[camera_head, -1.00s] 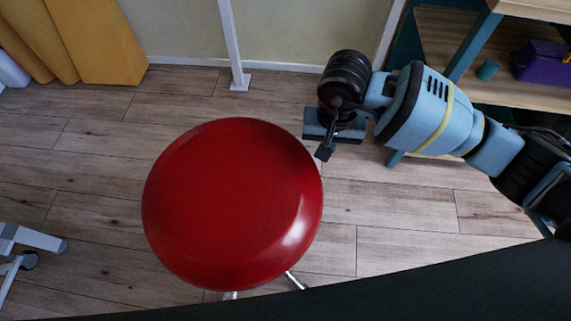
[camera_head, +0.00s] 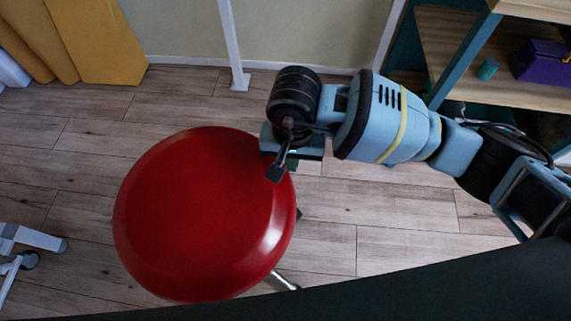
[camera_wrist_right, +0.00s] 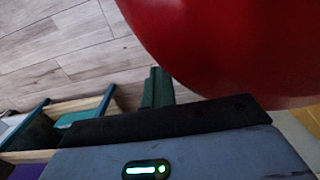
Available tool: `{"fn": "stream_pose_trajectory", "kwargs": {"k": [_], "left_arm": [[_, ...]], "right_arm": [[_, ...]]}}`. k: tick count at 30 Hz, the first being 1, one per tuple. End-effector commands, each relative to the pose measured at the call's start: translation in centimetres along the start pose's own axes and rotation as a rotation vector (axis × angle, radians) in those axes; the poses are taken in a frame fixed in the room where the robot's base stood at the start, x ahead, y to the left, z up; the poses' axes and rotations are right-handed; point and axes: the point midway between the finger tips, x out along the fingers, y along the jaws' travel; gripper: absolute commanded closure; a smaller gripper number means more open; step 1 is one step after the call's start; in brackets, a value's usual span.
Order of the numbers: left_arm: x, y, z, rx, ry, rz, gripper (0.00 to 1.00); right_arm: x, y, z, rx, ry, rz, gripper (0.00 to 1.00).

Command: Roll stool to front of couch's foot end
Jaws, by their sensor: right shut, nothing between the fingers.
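The stool has a round red seat (camera_head: 200,215) and stands upright on the wood floor in the head view. Metal legs show beneath its lower right side. My right gripper (camera_head: 277,172) is at the seat's upper right edge, shut and empty, its fingers seeming to meet the rim. In the right wrist view the red seat (camera_wrist_right: 235,45) fills the upper right, close beside the dark fingers (camera_wrist_right: 157,88). Whether they touch is hard to tell. My left gripper is not in view. No couch can be made out for certain.
A shelf (camera_head: 455,45) with a purple box (camera_head: 540,62) and a teal cup (camera_head: 487,69) stands at upper right. A white post (camera_head: 232,45) meets the floor at the back. A white wheeled leg (camera_head: 30,240) is at left. A dark surface (camera_head: 430,285) crosses the bottom.

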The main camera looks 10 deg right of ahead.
Motion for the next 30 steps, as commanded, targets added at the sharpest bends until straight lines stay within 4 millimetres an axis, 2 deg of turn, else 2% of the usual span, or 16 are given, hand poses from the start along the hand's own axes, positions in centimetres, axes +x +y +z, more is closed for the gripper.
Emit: {"fn": "stream_pose_trajectory", "kwargs": {"k": [1, 13, 30], "left_arm": [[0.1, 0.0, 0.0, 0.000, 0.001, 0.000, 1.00], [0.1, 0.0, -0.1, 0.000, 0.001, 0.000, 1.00], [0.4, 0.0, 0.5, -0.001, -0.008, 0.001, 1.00]], "right_arm": [[0.2, -0.7, 0.9, -0.015, -0.015, -0.006, 1.00], [0.2, -1.5, 1.5, -0.015, -0.015, -0.005, 1.00], [0.2, -5.6, 4.2, -0.016, -0.016, -0.005, 1.00]]}}
